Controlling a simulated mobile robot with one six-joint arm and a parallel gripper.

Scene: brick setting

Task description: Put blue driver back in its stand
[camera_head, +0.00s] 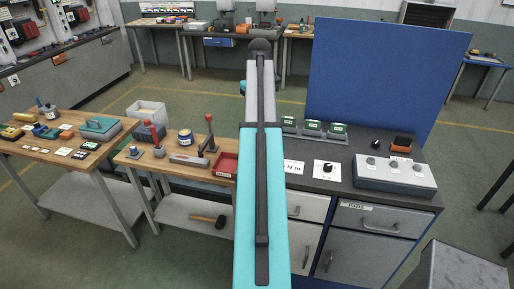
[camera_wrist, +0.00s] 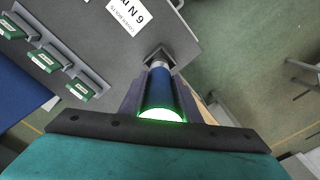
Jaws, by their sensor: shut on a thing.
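The blue driver (camera_wrist: 160,92) is between the fingers of my gripper (camera_wrist: 161,80) in the wrist view. My gripper is shut on it. Its near end shows a bright green glowing ring, and its silver far end points away from the wrist. A dark square stand (camera_wrist: 153,53) shows around or just beyond that silver end, by the edge of the grey worktop. I cannot tell whether the driver's tip is inside the stand or only above it. In the head view my arm hides the gripper, driver and stand.
A blue panel (camera_head: 385,75) rises behind. A wooden table (camera_head: 135,161) with a red tray (camera_head: 226,165) stands left.

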